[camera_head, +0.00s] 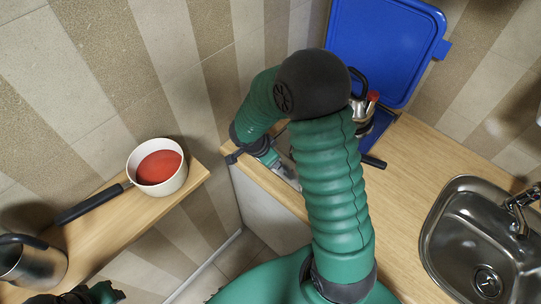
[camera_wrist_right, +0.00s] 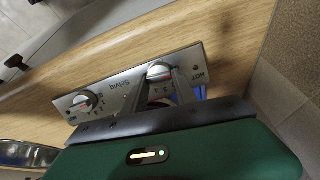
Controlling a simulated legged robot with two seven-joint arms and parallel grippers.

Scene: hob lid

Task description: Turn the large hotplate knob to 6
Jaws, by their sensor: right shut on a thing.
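A silver control panel (camera_wrist_right: 122,88) with two round knobs is set in the wooden counter. One knob (camera_wrist_right: 160,71) is beside the HOT lettering, and the other knob (camera_wrist_right: 86,100) is at the panel's left end. My right gripper (camera_wrist_right: 166,79) is shut on the knob beside HOT, with a finger on each side of it. The fingers partly cover its scale, and I cannot read its setting. In the head view my right gripper (camera_head: 270,158) is over the panel (camera_head: 288,174), and my arm hides much of the hob.
A raised blue lid (camera_head: 385,45) stands behind the hob, with a metal pot (camera_head: 360,122) in front, partly hidden by my arm. A sink (camera_head: 478,235) is at right. A pan with red contents (camera_head: 158,167) and a metal jug (camera_head: 28,264) stand on the left counter.

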